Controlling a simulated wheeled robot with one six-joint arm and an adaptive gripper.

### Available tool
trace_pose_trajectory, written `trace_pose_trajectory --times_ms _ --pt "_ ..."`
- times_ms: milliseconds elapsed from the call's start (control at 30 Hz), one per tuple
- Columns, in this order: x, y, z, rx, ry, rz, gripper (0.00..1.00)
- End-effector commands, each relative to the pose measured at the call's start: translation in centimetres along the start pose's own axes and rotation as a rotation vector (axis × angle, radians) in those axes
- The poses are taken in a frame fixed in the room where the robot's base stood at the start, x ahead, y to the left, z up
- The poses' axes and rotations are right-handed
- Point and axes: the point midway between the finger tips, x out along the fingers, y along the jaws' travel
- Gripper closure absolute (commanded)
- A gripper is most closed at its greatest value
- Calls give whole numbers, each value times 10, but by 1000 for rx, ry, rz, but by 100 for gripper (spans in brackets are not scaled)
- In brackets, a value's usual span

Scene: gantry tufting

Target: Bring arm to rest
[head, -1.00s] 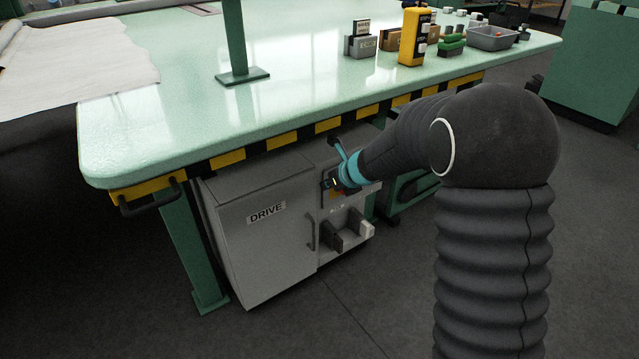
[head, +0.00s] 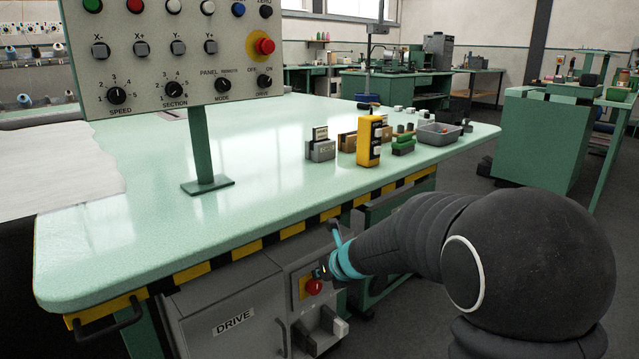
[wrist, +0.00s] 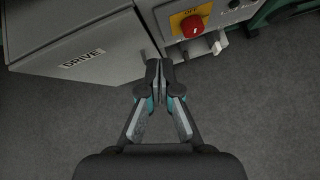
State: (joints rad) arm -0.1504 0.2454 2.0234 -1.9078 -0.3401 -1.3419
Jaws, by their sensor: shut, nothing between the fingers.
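My gripper (wrist: 159,70) is shut and empty in the wrist view, its two fingertips together over the grey floor just off the front of the drive cabinet (wrist: 85,40). In the head view my arm reaches in from the right, with its wrist near the cabinet's switch side; the fingertips are too small there to make out clearly. The cabinet (head: 225,308) is grey with a DRIVE label. Its red rotary switch (wrist: 191,25) sits on a yellow plate, right of the gripper in the wrist view; the red knob (head: 314,286) also shows in the head view. The gripper appears apart from it.
The green table (head: 120,240) with a striped edge overhangs the cabinet. A control panel (head: 180,60) stands on a post at its left. A yellow box (head: 369,142) and a grey tray (head: 439,134) sit at the far right. Open floor (wrist: 260,110) lies in front.

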Motion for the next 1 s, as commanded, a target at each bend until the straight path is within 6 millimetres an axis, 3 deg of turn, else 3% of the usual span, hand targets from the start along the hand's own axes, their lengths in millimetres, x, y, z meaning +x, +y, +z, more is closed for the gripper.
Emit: trace_pose_trajectory --times_ms 133,267,500,667,800,933,967,1000 --pt "-2 -35 -3 435 -76 -151 100" --pt "-25 -66 -12 857 -183 -293 100" --pt "-109 -104 -58 1663 -433 -532 100" --pt "-170 -100 -107 2172 -588 -662 100" --pt "-217 -74 -153 2584 -681 -752 100" --pt "-251 -41 -188 2899 -706 -805 100" --pt "-257 -33 -194 -2946 700 807 100" --pt "-265 -22 -202 -2888 661 774 100"
